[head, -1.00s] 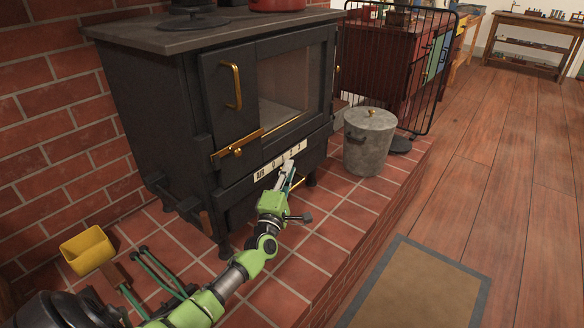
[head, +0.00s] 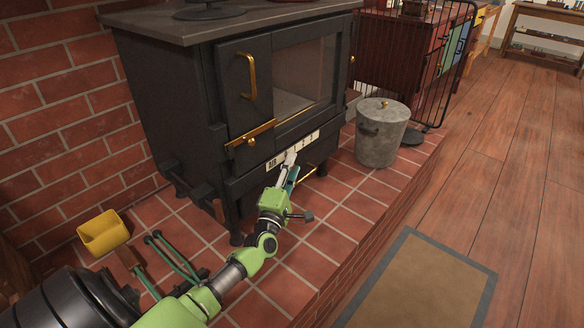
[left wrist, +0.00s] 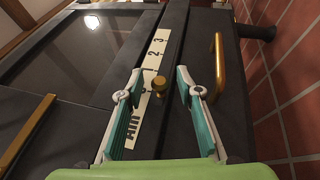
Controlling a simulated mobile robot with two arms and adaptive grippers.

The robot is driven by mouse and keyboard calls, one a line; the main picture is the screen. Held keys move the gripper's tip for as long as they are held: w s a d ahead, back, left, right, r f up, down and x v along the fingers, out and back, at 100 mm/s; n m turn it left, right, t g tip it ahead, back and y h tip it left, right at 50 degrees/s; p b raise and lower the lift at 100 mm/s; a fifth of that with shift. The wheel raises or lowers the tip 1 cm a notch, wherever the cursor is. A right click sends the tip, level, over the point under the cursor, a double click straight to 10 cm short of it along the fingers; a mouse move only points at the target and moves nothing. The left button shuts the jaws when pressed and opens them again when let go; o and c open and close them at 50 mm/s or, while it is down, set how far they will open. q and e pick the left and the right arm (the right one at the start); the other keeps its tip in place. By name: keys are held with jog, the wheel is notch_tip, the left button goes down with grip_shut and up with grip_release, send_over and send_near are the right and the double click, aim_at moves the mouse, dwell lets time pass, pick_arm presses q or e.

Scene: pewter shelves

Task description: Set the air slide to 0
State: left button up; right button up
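The air slide is a brass knob (left wrist: 159,85) on a white scale strip (left wrist: 158,52) marked AIR, 1, 2 and 3 on the black stove. In the left wrist view the knob is beside the part of the strip just below the 1, on the AIR side. The 0 mark is not clear there. My left gripper (left wrist: 160,74) is open, with one teal finger on each side of the knob and gaps between. In the head view the left gripper (head: 289,161) is in front of the strip (head: 305,143), hiding the knob. My right gripper is not in view.
A brass bar handle (left wrist: 219,65) is close to the right finger in the wrist view. A brass door latch (head: 250,138) is above the strip. A grey lidded bucket (head: 381,140) stands right of the stove. A yellow scoop-like object (head: 103,232) is at left.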

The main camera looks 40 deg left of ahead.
pick_arm(q)
jog(key=v, duration=1.2)
jog(key=shift+f, duration=0.1)
dwell(0.4)
